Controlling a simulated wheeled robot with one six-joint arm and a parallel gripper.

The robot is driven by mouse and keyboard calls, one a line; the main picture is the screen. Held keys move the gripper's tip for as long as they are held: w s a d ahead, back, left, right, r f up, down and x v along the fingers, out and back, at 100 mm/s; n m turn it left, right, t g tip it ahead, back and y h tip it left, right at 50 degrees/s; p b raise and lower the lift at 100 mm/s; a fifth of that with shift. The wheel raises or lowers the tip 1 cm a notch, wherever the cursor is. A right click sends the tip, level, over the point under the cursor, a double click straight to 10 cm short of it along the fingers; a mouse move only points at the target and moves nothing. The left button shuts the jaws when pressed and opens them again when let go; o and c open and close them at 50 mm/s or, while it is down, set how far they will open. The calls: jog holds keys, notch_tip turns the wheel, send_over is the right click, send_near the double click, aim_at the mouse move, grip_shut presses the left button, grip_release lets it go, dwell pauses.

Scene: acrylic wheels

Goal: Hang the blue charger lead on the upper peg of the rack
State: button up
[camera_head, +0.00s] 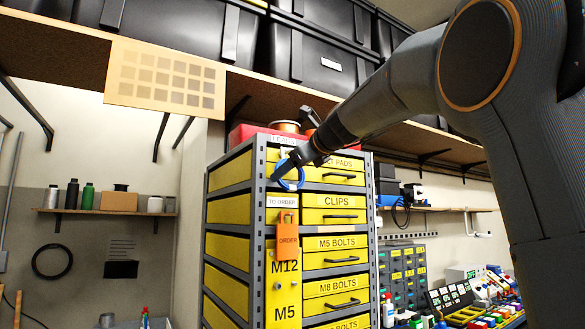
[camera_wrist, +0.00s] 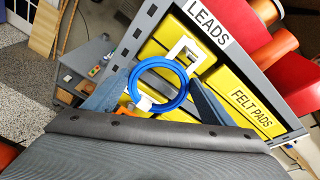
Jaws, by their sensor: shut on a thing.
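The blue charger lead (camera_wrist: 180,99), a round coil with a white piece at its lower left, is between my gripper's fingers (camera_wrist: 158,100) in the wrist view. My gripper (camera_head: 292,168) is shut on the lead (camera_head: 281,184) at the upper left front of the rack (camera_head: 259,250) in the head view. A white square fitting (camera_wrist: 184,52), apparently the upper peg's mount, shows just beyond the coil, below the LEADS label (camera_wrist: 208,21). I cannot tell whether the coil touches the peg or is around it. An orange tag (camera_head: 288,242) hangs lower, under the TO ORDER label.
Yellow drawers (camera_head: 335,216) fill the rack, with red bins (camera_wrist: 265,45) on its top. A wooden shelf (camera_head: 240,95) with black crates (camera_head: 320,55) overhangs it. A workbench with coloured parts (camera_head: 485,312) is at the right.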

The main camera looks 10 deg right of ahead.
jog(key=o, duration=1.2)
jog(key=shift+o, duration=0.2)
jog(key=b+v, duration=0.2)
jog(key=v, duration=0.6)
